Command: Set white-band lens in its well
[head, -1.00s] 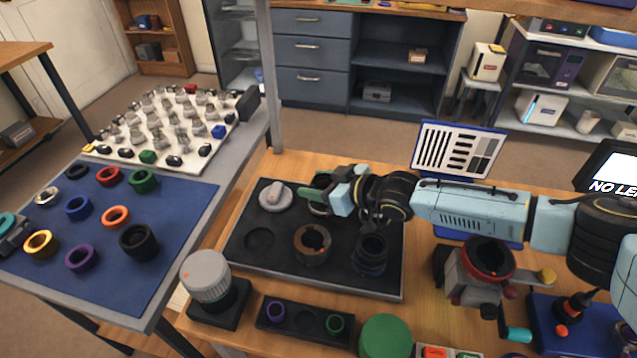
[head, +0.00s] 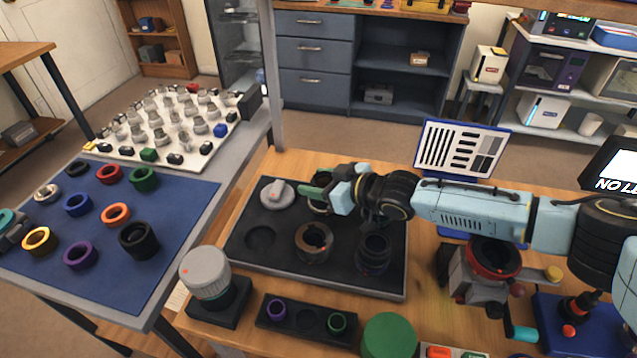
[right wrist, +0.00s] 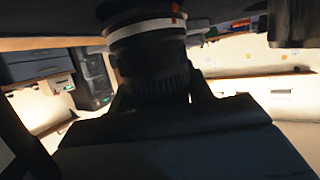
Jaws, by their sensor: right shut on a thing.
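My right gripper (head: 322,194) is over the back middle of the black tray (head: 289,266), shut on the white-band lens. In the right wrist view the white-band lens (right wrist: 148,72) is a dark ribbed barrel with a pale band and a red mark, between the fingers. In the head view the gripper mostly hides it, and whether it touches the tray is unclear. The well beneath is hidden. A teal and dark piece at the left edge of the head view looks like my left gripper (head: 10,232); its fingers cannot be made out.
The tray also holds a grey knobbed part (head: 277,193), a brown ring lens (head: 314,241), a dark lens (head: 373,252) and an empty round well (head: 260,238). A grey-topped cylinder (head: 205,272) and small ring holder (head: 306,320) stand in front. A red-ringed fixture (head: 494,257) stands right.

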